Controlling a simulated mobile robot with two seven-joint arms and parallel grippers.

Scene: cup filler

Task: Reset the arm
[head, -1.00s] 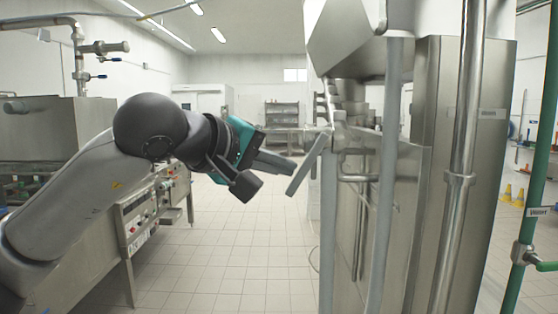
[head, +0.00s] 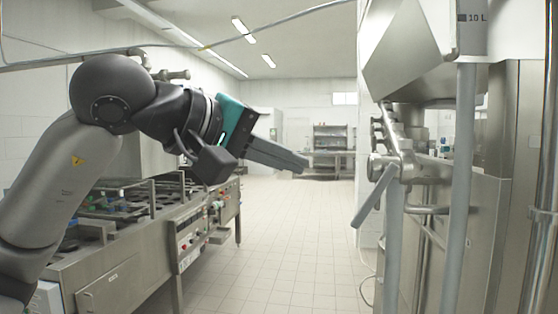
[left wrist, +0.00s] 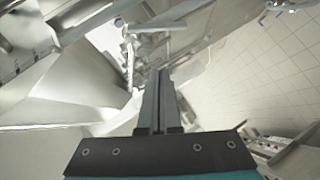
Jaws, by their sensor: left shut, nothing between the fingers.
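My left gripper (head: 302,164) shows in the head view, held out in the air over the aisle, with its arm coming in from the left. Its long grey fingers are together and hold nothing. In the left wrist view the shut fingers (left wrist: 160,75) point up the picture. A grey lever (head: 374,196) hangs tilted from the steel machine (head: 400,50) on the right. A clear gap lies between the fingertips and the lever in the head view. My right gripper is in neither view.
A steel counter with red buttons (head: 192,240) and round holders stands on the left. The steel machine with pipes (head: 461,190) fills the right. The tiled floor (head: 300,240) between them is clear. A shelf rack (head: 330,138) stands far back.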

